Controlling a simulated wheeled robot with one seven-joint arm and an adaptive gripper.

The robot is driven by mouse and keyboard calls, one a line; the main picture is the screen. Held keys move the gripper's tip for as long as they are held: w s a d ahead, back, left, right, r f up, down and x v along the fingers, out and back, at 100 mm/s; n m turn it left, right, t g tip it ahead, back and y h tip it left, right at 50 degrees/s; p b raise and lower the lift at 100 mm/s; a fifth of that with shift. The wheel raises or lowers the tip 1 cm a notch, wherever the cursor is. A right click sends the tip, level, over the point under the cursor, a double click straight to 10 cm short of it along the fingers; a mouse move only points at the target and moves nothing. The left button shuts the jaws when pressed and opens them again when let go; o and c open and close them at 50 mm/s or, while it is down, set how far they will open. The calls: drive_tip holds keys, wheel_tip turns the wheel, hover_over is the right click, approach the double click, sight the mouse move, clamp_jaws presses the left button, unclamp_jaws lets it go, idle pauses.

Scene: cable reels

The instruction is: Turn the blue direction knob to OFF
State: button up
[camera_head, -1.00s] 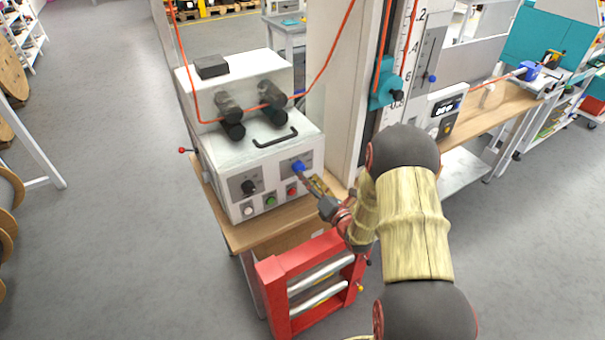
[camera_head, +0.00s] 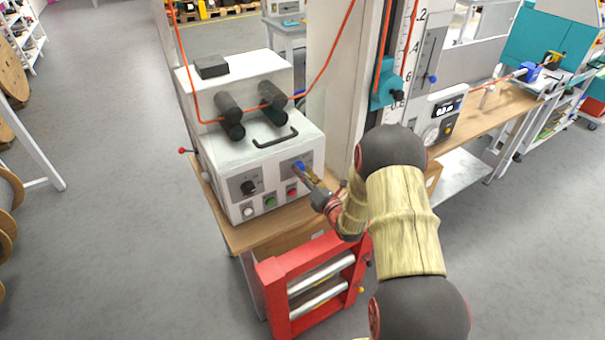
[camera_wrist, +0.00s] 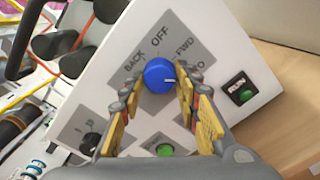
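The round blue knob (camera_wrist: 159,76) sits on a grey label plate (camera_wrist: 183,48) on the front of a white machine. BACK, OFF and FWD are printed around it, with another label partly covered by a finger. Its white pointer line faces right, away from OFF and on the FWD side. My gripper (camera_wrist: 158,84) is open, with one yellow-padded finger on each side of the knob. The tips are close to its rim; I cannot tell whether they touch. The head view shows the knob (camera_head: 299,165) partly hidden by my gripper (camera_head: 306,172).
A black knob (camera_head: 248,187) and several push buttons, including a red one (camera_head: 292,190) and a green one (camera_head: 270,202), lie close by on the panel. A red frame with metal rollers (camera_head: 318,282) stands below my wrist. An orange cable runs over the black rollers (camera_head: 230,118).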

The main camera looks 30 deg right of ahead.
drive_tip(key=c, duration=0.6)
drive_tip(key=n+b, duration=1.2)
drive_tip(key=n, duration=0.5)
drive_tip(key=shift+d+f+n+b, duration=0.1)
drive_tip(key=shift+f+n+b, duration=0.05)
drive_tip(key=shift+n+b, duration=0.15)
idle(0.4)
drive_tip(key=o, duration=1.1)
